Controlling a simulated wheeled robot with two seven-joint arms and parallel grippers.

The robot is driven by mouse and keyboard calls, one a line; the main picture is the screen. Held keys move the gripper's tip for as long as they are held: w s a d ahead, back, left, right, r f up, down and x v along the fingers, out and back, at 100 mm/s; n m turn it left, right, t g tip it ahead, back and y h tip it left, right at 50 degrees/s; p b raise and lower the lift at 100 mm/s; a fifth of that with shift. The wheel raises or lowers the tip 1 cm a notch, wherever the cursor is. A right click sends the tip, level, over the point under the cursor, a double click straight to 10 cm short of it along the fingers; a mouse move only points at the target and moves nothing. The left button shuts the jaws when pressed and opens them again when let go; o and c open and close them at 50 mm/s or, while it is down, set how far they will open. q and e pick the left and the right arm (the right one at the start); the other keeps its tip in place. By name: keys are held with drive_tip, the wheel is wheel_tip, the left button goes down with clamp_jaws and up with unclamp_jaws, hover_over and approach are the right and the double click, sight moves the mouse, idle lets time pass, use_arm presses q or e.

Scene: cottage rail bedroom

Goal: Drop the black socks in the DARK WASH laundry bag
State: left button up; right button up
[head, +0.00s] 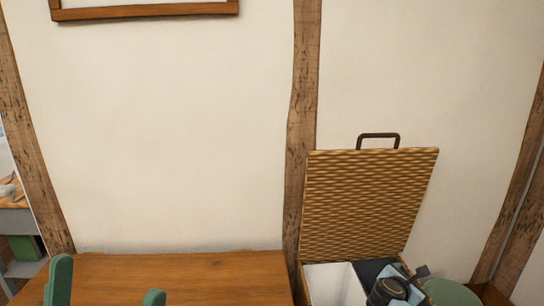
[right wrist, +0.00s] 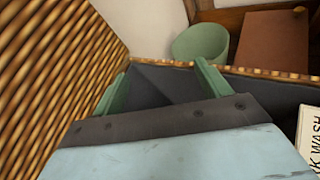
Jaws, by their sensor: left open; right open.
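A wicker hamper with its lid (head: 368,200) raised stands at the lower right of the head view. It has a white-lined compartment (head: 335,285) on the left and a dark-lined one (head: 371,268) on the right. In the right wrist view a white label (right wrist: 309,138) partly reads "K WASH" beside the dark lining (right wrist: 262,88). My right gripper (right wrist: 162,82) is open over or inside the dark compartment, its green fingers apart. Dark cloth shows between them; I cannot tell socks from lining. My left gripper (head: 106,288) is open, low at the left near a wooden surface.
The wooden surface (head: 190,272) is clear where it shows. A green round bin (head: 450,292) stands right of the hamper; it also shows in the right wrist view (right wrist: 202,42). The raised lid is close at the left of the right wrist view. A timber-framed wall is behind.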

use_arm(q)
drive_tip(key=w+d+f+g+y+p, duration=0.1)
drive_tip(key=w+f+g+y+p, duration=0.2)
drive_tip(key=w+f+g+p, duration=0.3)
drive_tip(key=shift+w+d+f+g, duration=0.2)
drive_tip(key=shift+w+f+g, duration=0.7)
drive_tip(key=shift+g, duration=1.6)
use_arm(e)
drive_tip(key=v, duration=1.1)
drive_tip(key=shift+s+a+r, duration=0.2)
drive_tip(key=shift+a, duration=0.05)
drive_tip(key=shift+r, duration=0.1)
